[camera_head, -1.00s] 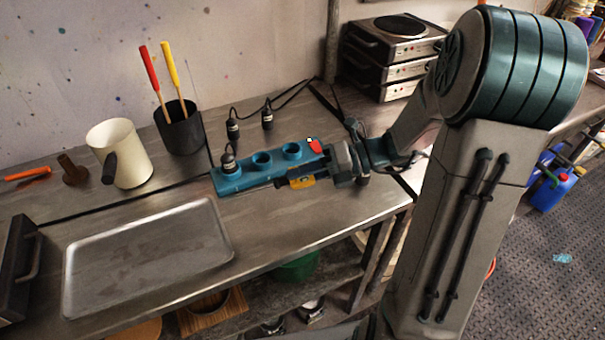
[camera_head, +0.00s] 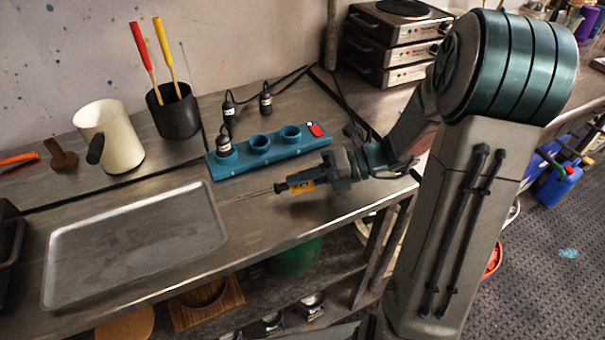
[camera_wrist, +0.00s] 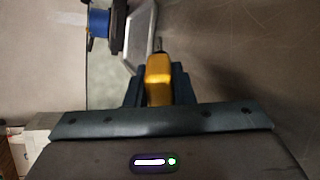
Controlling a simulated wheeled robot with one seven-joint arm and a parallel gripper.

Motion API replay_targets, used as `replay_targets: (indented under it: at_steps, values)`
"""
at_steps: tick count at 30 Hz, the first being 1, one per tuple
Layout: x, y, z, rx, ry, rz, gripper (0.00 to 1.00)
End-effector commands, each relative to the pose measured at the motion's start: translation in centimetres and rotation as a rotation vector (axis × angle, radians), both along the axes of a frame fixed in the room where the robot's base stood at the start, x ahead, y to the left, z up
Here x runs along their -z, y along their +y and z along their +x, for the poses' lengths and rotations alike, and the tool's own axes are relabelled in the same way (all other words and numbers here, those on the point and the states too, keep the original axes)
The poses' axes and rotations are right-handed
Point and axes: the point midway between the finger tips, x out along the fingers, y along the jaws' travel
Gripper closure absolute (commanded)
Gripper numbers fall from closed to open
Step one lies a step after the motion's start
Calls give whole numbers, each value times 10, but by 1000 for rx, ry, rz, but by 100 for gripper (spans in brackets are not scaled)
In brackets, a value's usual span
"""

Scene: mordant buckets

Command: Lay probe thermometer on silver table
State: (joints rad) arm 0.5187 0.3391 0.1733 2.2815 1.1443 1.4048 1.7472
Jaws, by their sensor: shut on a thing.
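The probe thermometer (camera_head: 301,187) has a yellow body, a dark collar and a thin metal probe pointing left in the head view. My gripper (camera_head: 318,182) is shut on its yellow body and holds it roughly level, in front of the blue rack. In the wrist view the yellow body (camera_wrist: 158,80) sits between the dark fingers of my gripper (camera_wrist: 159,88). The silver table (camera_head: 290,222) is the metal worktop under it. The thermometer looks a little above the surface; the exact gap is hard to tell.
A blue rack (camera_head: 230,164) with round sockets stands behind my gripper. An empty metal tray (camera_head: 135,240) lies to the left. A cream jug (camera_head: 122,145) and a black pot (camera_head: 178,115) with red and yellow handles stand behind. Worktop between tray and gripper is bare.

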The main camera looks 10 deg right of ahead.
Motion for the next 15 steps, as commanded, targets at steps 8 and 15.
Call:
replay_targets:
  at_steps: [8,15]
  values:
    - [1,0,0,0,0,0,76]
    - [1,0,0,0,0,0,53]
